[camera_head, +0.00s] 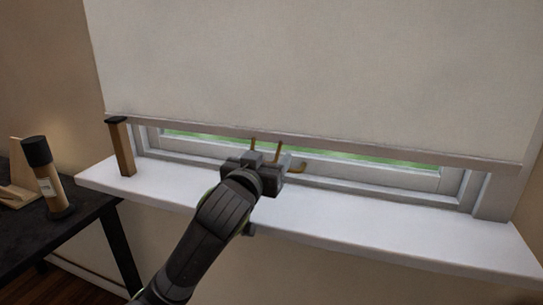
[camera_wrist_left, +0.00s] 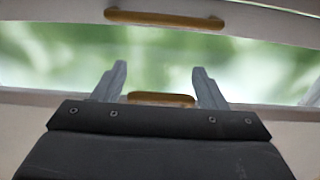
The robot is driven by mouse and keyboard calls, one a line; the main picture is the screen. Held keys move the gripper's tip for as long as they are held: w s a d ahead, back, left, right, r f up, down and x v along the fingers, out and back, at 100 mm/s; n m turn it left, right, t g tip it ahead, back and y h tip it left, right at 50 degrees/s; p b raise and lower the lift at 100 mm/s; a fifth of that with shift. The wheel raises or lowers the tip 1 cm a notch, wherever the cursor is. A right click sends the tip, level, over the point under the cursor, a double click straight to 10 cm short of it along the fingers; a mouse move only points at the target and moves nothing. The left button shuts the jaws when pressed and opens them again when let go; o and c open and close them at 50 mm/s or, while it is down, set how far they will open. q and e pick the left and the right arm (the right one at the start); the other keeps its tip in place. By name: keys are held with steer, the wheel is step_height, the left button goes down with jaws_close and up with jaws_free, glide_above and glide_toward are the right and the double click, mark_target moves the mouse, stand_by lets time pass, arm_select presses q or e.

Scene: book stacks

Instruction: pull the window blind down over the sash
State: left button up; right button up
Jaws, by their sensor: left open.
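The pale window blind (camera_head: 310,65) hangs over most of the window. Its bottom bar (camera_head: 400,153) is a little above the lower window frame, leaving a narrow strip of green glass (camera_head: 375,158). Two thin brown bits show below the bar, just above my left gripper (camera_head: 265,160), which is at the strip. In the left wrist view a brass handle (camera_wrist_left: 165,19) is on the pale bar at the top. A second brass handle (camera_wrist_left: 162,99) on the sash (camera_head: 420,180) shows low between my left fingers (camera_wrist_left: 162,80). The fingers are apart, with nothing visibly held. My right gripper is out of view.
The white sill (camera_head: 370,230) runs below the window. A wooden post with a black cap (camera_head: 123,150) stands at its left end. A dark table (camera_head: 70,230) at left holds a black-capped bottle (camera_head: 46,182) and a wooden piece (camera_head: 17,190). The right sill is clear.

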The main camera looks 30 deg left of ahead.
arm_select(q)
steer(key=shift+s+r, duration=0.1)
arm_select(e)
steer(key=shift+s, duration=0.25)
